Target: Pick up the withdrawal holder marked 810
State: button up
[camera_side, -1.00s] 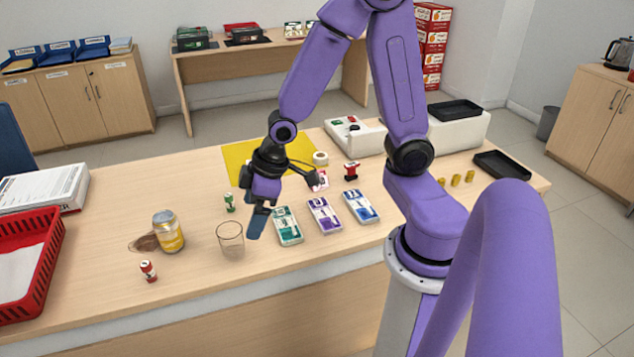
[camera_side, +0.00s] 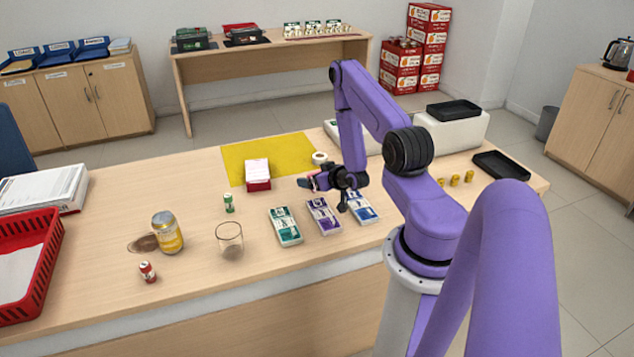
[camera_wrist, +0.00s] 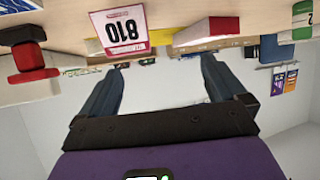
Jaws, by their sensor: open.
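The withdrawal holder marked 810 (camera_wrist: 118,30) is a white card with a pink border. It appears upside down at the upper left of the wrist view, beyond my left-hand finger. My gripper (camera_wrist: 160,68) is open, with nothing between its blue fingers. In the side view, my gripper (camera_side: 306,182) is low over the counter, behind the purple-and-white pack. A pink-red patch beside it may be the holder, but my gripper and wrist mostly cover that spot. I cannot tell whether a finger touches the holder.
A red block with a white top (camera_side: 257,173) stands by the yellow mat (camera_side: 234,160). A red-and-black stamp (camera_wrist: 30,62) shows in the wrist view. Teal (camera_side: 285,227), purple (camera_side: 323,217) and blue (camera_side: 364,212) packs lie in front. A glass (camera_side: 230,240) and can (camera_side: 167,233) stand left.

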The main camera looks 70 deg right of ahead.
jog(key=s, duration=0.1)
jog(key=s+d+m+h, duration=0.1)
jog(key=s+d, duration=0.1)
jog(key=shift+f, duration=0.3)
jog(key=shift+d+m+h, duration=0.15)
jog(key=shift+m+h, duration=0.15)
jog(key=shift+h, duration=0.1)
jog(key=shift+x, duration=3.6)
jog(key=c, duration=1.2)
